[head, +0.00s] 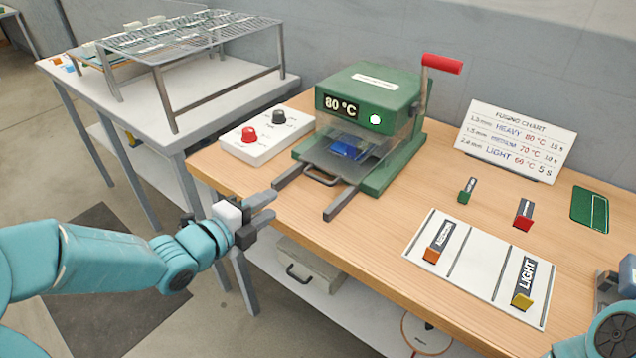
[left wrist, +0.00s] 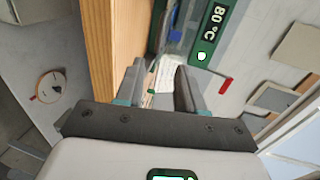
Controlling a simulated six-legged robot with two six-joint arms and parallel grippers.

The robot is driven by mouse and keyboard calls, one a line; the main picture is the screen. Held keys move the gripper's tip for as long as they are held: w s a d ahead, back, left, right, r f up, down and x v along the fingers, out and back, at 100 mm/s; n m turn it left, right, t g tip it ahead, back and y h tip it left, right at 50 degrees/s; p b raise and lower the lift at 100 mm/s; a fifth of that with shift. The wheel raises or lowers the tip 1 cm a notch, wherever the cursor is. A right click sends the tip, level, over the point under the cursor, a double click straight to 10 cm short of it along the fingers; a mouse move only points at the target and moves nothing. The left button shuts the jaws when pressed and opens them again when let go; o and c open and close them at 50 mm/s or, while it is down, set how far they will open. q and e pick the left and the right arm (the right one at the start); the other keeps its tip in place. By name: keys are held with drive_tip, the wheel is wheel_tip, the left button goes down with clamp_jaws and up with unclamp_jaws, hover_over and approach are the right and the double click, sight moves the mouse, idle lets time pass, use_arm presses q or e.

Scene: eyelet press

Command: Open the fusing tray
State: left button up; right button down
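The green fusing press (head: 368,88) stands on the wooden bench, its display reading 80 °C beside a lit green light. Its grey fusing tray (head: 330,163) sits in the press under the clear guard, with a loop handle (head: 321,178) at its front between two dark rails. A blue piece (head: 347,150) shows inside. My left gripper (head: 274,206) is open and empty, left of the handle and apart from it, near the bench's front edge. Its two spread fingers show in the left wrist view (left wrist: 158,82). My right gripper (head: 610,285) is only partly in view at the right edge.
A white control box (head: 266,135) with red and black knobs stands left of the press. A red-handled lever (head: 441,64) rises on its right. A white board (head: 476,268) with labelled tools lies to the right. A wire rack (head: 180,40) stands on the left table.

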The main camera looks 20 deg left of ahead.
sight(315, 179)
use_arm(q)
drive_tip(key=p+x, duration=0.2)
drive_tip(key=x, duration=1.2)
drive_tip(key=shift+d+r, duration=0.1)
drive_tip(key=shift+d, duration=0.05)
drive_tip(key=shift+w+d+f, duration=0.1)
drive_tip(key=shift+w+f, duration=0.1)
drive_tip(key=shift+w, duration=0.25)
drive_tip(key=shift+d, duration=0.1)
clamp_jaws()
